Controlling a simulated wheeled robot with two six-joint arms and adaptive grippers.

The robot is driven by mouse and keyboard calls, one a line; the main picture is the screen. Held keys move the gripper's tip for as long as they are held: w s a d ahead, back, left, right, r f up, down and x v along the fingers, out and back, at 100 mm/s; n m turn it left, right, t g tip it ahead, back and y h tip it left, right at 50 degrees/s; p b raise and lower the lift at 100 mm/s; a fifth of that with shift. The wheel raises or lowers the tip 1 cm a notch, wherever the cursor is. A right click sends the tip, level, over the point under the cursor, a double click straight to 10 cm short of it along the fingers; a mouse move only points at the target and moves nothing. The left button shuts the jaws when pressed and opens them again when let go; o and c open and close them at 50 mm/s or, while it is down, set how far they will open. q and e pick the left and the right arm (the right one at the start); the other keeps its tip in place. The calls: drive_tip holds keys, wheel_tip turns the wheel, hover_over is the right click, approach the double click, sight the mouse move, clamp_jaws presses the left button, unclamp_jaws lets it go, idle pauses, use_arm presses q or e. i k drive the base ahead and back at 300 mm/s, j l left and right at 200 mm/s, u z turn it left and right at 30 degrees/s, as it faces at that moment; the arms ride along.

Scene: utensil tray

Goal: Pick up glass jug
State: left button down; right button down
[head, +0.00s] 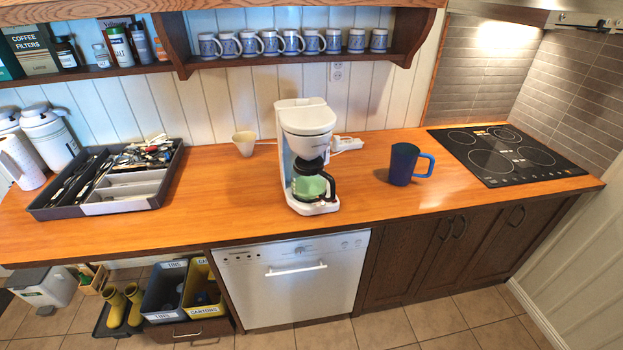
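A glass jug (309,187) with a black lid and black handle sits in the white coffee maker (306,120) at the middle of the wooden counter. The jug stands on the machine's base plate, under the brewing head. Something pale green shows in or through its glass. Its handle (329,184) points to the right and toward the front. Neither of my grippers is in the head view.
A dark blue mug (402,164) stands to the right of the coffee maker on the counter (240,205), and a cream cup (244,143) behind left. A grey utensil tray (122,208) is at the left. A black cooktop (505,153) is at the right. The counter in front of the mug is clear.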

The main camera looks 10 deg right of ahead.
sight(309, 180)
drive_tip(key=i+j+z, duration=0.15)
drive_tip(key=j, duration=0.25)
drive_tip(key=i+j+z, duration=0.15)
drive_tip(key=j, duration=0.3)
drive_tip(key=i+j+z, duration=0.1)
drive_tip(key=j, duration=0.35)
drive_tip(key=i+j+z, duration=0.15)
drive_tip(key=j, duration=0.3)
drive_tip(key=i+j+z, duration=0.15)
drive_tip(key=j, duration=0.35)
